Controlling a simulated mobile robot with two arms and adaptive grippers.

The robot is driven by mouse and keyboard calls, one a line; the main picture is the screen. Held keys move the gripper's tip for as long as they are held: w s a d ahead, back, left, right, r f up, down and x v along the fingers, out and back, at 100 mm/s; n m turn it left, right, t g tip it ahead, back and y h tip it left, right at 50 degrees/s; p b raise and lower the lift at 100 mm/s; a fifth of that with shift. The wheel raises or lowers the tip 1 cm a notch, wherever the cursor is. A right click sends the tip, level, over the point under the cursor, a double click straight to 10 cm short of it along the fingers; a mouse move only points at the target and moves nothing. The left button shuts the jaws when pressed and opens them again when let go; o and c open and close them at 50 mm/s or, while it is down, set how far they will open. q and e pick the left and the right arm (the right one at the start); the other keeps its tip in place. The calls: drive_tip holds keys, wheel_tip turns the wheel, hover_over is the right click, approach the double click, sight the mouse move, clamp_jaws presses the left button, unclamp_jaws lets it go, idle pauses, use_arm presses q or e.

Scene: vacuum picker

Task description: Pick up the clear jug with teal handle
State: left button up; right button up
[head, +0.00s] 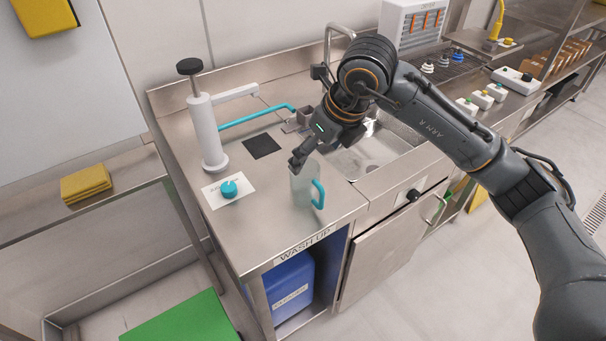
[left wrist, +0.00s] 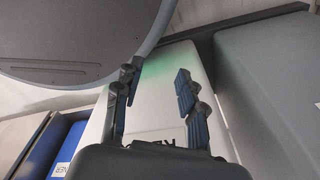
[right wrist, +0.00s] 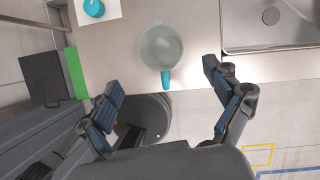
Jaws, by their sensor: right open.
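The clear jug (head: 301,187) with its teal handle (head: 319,195) stands upright on the steel counter, near the front edge, left of the sink. In the right wrist view I look down into the jug (right wrist: 160,46), and its handle (right wrist: 166,80) points toward my gripper. My right gripper (head: 300,160) is just above and behind the jug in the head view. It is open and empty in the right wrist view (right wrist: 163,78), its fingers spread wider than the jug. My left gripper (left wrist: 156,82) is open and empty in the left wrist view, away from the counter.
A white hand pump (head: 205,130) and a teal knob (head: 229,189) on a white card stand left of the jug. A dark square pad (head: 262,146) lies behind. The sink (head: 375,155) is at the right. A blue container (head: 290,288) sits under the counter.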

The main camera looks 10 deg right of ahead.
sight(307, 171)
drive_tip(key=x, duration=0.6)
drive_tip(key=shift+s+a+p, duration=0.1)
drive_tip(key=shift+s+p, duration=0.05)
drive_tip(key=shift+p, duration=0.25)
drive_tip(key=shift+f, duration=0.2)
drive_tip(key=x, duration=0.1)
drive_tip(key=p, duration=0.1)
drive_tip(key=x, duration=0.1)
drive_tip(key=shift+w+f, duration=0.2)
drive_tip(key=shift+f, duration=0.15)
drive_tip(key=shift+d+p+x, duration=0.2)
drive_tip(key=shift+p+x, duration=0.2)
drive_tip(key=shift+x, duration=0.7)
drive_tip(key=shift+w+f, duration=0.15)
use_arm(q)
drive_tip(key=s+r, duration=0.2)
drive_tip(key=s, duration=0.1)
drive_tip(key=shift+r, duration=0.25)
use_arm(e)
drive_tip(key=c, duration=1.2)
